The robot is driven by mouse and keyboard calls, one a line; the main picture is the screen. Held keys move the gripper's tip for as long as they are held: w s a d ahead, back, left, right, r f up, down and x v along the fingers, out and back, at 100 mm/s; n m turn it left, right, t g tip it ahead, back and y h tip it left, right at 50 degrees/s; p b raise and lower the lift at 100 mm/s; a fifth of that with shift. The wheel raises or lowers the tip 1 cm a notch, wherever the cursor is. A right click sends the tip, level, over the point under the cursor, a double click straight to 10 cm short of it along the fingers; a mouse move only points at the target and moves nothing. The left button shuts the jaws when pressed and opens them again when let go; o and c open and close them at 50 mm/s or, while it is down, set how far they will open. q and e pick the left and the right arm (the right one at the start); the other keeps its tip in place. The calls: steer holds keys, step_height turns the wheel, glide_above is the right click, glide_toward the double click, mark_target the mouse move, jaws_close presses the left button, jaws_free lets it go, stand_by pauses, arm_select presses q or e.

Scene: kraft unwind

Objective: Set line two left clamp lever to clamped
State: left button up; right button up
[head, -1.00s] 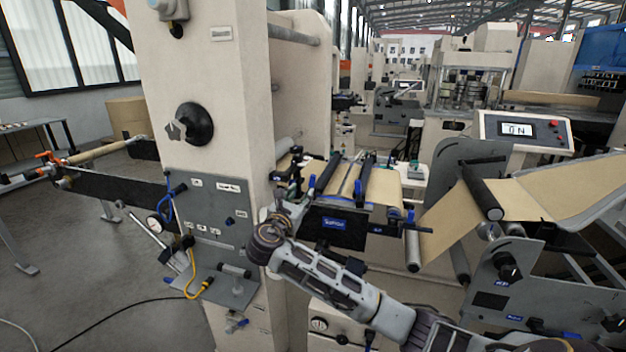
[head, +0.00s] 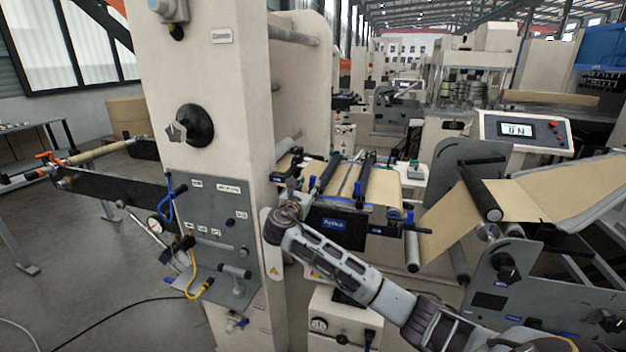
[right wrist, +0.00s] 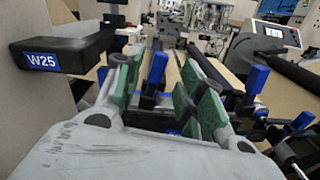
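The splice table with brown web (head: 382,188) sits right of the beige column in the head view. Blue-handled levers show along it, one at its left end (head: 312,184). In the right wrist view, a blue lever handle (right wrist: 157,67) stands upright between the fingers, beyond them; another blue handle (right wrist: 257,79) stands to the right. I cannot tell for sure which is the left clamp lever. My right gripper (right wrist: 166,88) is open and empty, with green pads apart; it also shows at the table's left end (head: 293,184). My left gripper is out of view.
A black block labelled W25 (right wrist: 62,53) juts in close left of the right gripper. The beige column (head: 222,110) stands left of the arm. A control screen (head: 517,130) and a roller (head: 484,198) are at the right.

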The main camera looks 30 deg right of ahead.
mark_target(312, 180)
steer(key=shift+p+x, duration=0.3)
steer(key=shift+x, duration=2.85)
jaws_close()
